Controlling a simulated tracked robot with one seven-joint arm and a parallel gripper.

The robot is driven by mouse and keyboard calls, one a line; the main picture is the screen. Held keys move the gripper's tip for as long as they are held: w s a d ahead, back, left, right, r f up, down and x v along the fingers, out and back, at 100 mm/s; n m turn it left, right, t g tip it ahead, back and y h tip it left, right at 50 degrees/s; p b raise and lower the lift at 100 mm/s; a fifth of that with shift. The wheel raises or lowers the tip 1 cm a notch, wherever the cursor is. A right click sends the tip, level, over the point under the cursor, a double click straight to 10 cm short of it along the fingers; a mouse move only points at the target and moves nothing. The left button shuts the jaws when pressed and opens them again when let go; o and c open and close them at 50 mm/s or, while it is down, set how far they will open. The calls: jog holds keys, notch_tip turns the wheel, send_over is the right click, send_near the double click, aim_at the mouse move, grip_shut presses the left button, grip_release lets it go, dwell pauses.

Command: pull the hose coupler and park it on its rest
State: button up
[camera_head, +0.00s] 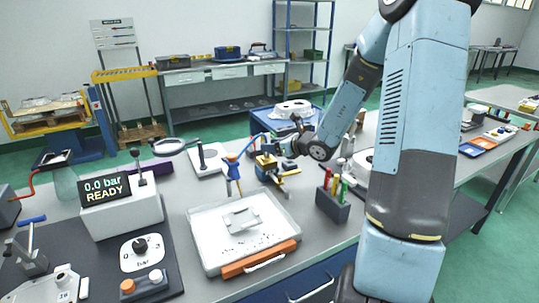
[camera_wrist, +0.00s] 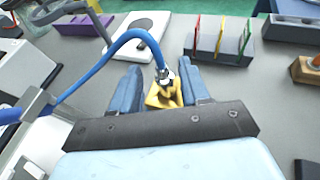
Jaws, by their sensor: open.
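The hose coupler (camera_wrist: 165,74) is a small metal fitting on the end of a blue hose (camera_wrist: 110,52) in the wrist view. It sits at a yellow part (camera_wrist: 163,95), and I cannot tell whether the two are joined. My gripper (camera_wrist: 164,88) is open, with one blue finger on each side of the coupler and yellow part. Gaps show between the fingers and the yellow part. In the head view my gripper (camera_head: 277,172) is low over the table beside a yellow block (camera_head: 266,161); the coupler is too small to make out there. I cannot identify the coupler's rest.
A white tray (camera_head: 205,235) with a casting (camera_head: 241,217) stands in front on the grey table. A dark holder (camera_head: 331,206) with coloured tools is to the right. A control box (camera_head: 122,213) reading "0.0 bar READY" is at the left.

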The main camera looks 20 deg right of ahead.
jog(key=shift+x, duration=1.75)
jog(key=shift+w+d+f, duration=0.1)
jog(key=shift+d, duration=0.05)
grip_shut()
